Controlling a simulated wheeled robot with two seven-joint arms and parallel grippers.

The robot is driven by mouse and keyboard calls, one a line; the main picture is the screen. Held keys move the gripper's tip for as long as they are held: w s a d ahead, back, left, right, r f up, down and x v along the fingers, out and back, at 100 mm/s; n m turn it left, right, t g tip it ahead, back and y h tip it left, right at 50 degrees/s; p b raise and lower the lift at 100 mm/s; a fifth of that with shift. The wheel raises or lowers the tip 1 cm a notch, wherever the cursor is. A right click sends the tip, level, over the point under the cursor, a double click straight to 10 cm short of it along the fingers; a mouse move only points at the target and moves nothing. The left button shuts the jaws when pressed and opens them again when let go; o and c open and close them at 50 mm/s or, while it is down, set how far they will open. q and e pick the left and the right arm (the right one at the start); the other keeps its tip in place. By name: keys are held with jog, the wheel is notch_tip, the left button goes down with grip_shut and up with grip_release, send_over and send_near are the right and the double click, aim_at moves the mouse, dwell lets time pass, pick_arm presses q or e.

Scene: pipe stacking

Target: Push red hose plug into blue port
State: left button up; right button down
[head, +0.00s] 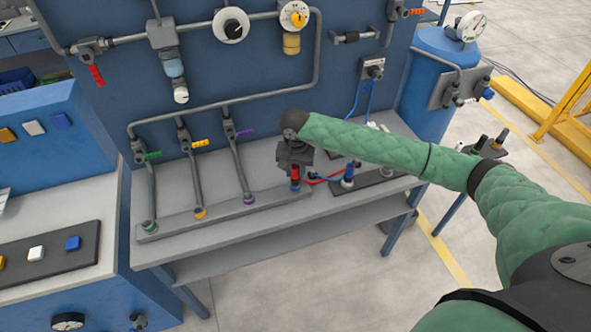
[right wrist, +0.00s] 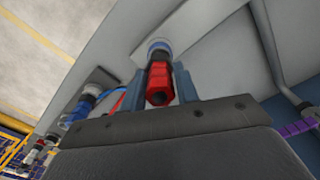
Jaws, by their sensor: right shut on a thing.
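My right gripper (head: 295,177) points down at the rail along the bench's front. It is shut on the red hose plug (head: 296,171), which is upright. In the right wrist view the red plug (right wrist: 159,82) sits between the two bluish fingers of the right gripper (right wrist: 155,88). The blue port (right wrist: 159,46), a blue ring with a pale collar, is directly in line with the plug's far end. In the head view the blue port (head: 295,187) shows just under the plug. I cannot tell how deep the plug is in it. My left gripper is not in view.
A red hose (head: 325,177) runs right from the plug. A blue plug (head: 348,174) stands on a dark plate (head: 372,186) to the right. Grey pipes (head: 192,172) with coloured ends stand left on the rail. The bench front (head: 250,232) is clear.

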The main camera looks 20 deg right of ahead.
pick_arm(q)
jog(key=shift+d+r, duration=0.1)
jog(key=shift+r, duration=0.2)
pick_arm(e)
jog(key=shift+f, duration=0.8)
jog(key=c, duration=1)
grip_release()
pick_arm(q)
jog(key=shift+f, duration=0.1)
pick_arm(e)
jog(key=shift+o, duration=0.2)
jog(key=shift+r, duration=0.35)
notch_tip(320, 180, up, 6)
jog(key=shift+f+b, duration=0.1)
jog(key=shift+b, duration=1)
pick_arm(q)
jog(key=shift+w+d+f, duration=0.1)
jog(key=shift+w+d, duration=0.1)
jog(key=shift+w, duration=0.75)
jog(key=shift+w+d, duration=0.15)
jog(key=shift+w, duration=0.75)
pick_arm(e)
jog(key=shift+r, duration=0.65)
